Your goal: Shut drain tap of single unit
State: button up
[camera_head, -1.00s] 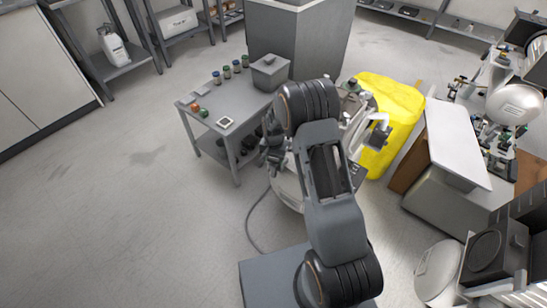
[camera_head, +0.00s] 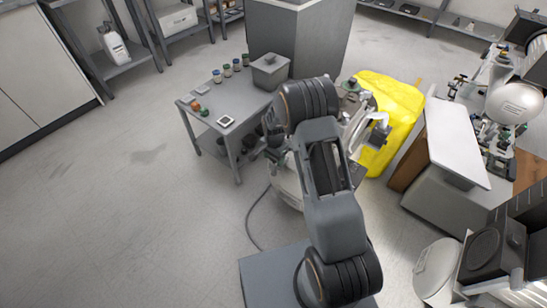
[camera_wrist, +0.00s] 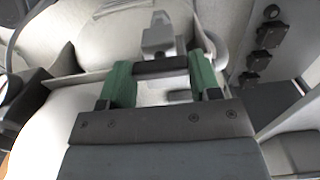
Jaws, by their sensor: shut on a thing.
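In the wrist view my gripper (camera_wrist: 161,68) has its two green fingers on either side of a short dark bar (camera_wrist: 160,66), which spans the gap between them. I take this bar to be the drain tap's handle. A light grey fitting (camera_wrist: 158,36) stands just beyond the bar. The pale rounded body of the single unit (camera_wrist: 55,120) lies behind and below the fingers. In the head view the white unit (camera_head: 287,186) is mostly hidden by my arm, and the tap and fingertips cannot be made out.
A grey cart (camera_head: 187,103) with several small jars and a grey bin (camera_head: 270,70) stands to the left. A hose (camera_head: 249,225) lies on the floor. Open floor spreads to the left.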

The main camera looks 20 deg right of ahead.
jog(key=o, duration=0.9)
notch_tip(320, 180, up, 14)
jog(key=p, duration=0.3)
jog(key=shift+f+p, duration=0.1)
jog(key=shift+p, duration=0.25)
